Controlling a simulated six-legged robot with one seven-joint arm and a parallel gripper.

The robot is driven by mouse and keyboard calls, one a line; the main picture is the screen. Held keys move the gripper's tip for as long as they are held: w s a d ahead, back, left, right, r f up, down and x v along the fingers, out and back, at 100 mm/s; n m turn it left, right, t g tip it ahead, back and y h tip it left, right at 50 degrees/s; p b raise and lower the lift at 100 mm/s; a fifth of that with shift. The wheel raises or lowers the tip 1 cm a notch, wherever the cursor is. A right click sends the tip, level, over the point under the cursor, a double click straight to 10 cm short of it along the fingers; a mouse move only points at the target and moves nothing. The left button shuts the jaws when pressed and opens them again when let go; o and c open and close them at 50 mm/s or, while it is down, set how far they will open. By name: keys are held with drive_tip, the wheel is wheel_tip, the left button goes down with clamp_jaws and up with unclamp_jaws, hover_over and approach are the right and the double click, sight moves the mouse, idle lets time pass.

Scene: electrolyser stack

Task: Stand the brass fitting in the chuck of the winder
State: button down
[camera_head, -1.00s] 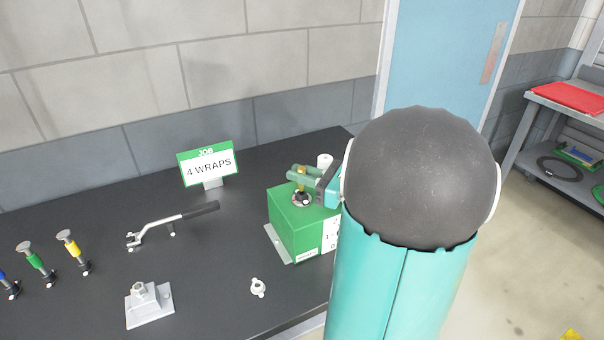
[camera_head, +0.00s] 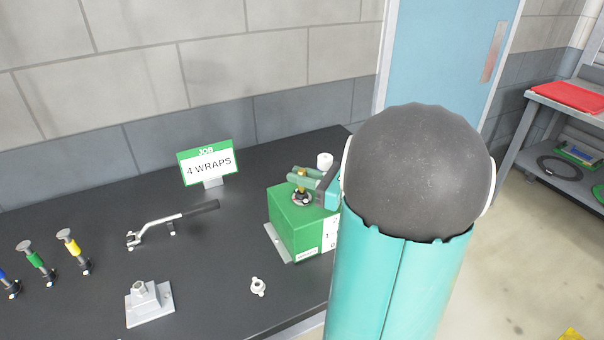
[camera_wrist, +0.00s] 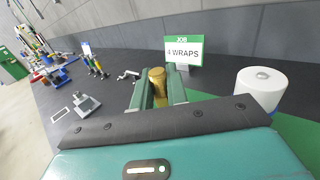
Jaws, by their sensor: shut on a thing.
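The brass fitting (camera_wrist: 157,84) is between the two fingers of my gripper (camera_wrist: 158,92) in the wrist view, which is shut on it. In the head view the fitting (camera_head: 301,181) stands upright between the fingertips, over the top of the green winder (camera_head: 297,226). Its lower end is at the dark chuck (camera_head: 302,198) on the winder's top. I cannot tell whether it is fully seated there. My gripper (camera_head: 303,177) reaches in from the right, and my arm hides the winder's right side.
A white spool (camera_wrist: 262,84) stands right of my gripper. The job sign (camera_head: 207,163) reads 4 WRAPS. A crank handle (camera_head: 172,226), a grey block (camera_head: 149,303), a small white nut (camera_head: 258,287) and several coloured tools (camera_head: 36,262) lie or stand on the dark bench.

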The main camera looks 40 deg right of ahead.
drive_tip(key=shift+f, duration=0.6)
drive_tip(key=c, duration=1.3)
unclamp_jaws()
